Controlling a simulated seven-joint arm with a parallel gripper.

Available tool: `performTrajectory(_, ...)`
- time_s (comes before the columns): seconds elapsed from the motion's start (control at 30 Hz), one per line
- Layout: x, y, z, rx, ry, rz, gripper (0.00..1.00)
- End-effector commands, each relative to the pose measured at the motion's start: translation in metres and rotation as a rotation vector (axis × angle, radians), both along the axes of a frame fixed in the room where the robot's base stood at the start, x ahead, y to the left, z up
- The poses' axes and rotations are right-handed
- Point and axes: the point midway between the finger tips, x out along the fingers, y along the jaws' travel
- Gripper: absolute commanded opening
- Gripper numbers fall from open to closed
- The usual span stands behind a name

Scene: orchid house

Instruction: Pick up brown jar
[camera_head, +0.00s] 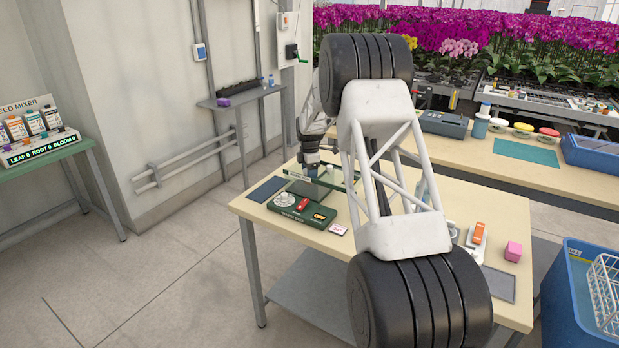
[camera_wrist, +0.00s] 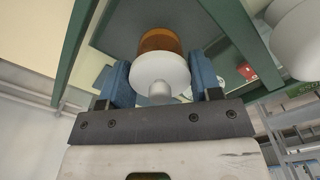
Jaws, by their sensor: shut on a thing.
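The brown jar (camera_wrist: 158,40) shows in the wrist view with amber glass and a white lid that has a small knob. My gripper (camera_wrist: 160,78) has its blue fingers on both sides of the jar and is shut on it. Green bars of a small stand lie close around the jar and the fingers. In the head view my gripper (camera_head: 311,167) is at the green stand (camera_head: 325,182) near the table's back left. The jar cannot be made out there, and my arm covers the middle of the table.
A green box (camera_head: 302,211) with a dial and a red part sits in front of the stand. A dark mat (camera_head: 267,189) lies left of it. A pink cube (camera_head: 513,251) is at the table's right. In the wrist view a white rounded thing (camera_wrist: 298,38) is near the right finger.

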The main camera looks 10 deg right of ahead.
Motion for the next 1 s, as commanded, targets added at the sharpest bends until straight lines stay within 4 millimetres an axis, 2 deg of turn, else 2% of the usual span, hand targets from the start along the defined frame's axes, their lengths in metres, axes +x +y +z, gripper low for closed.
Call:
performTrajectory(0.3,0.001,0.0,0.05,-0.001,-0.003,0.0,0.3)
performTrajectory(0.5,0.0,0.0,0.069,0.0,-0.001,0.0,0.3)
performTrajectory(1.0,0.0,0.0,0.075,0.0,-0.001,0.0,0.3)
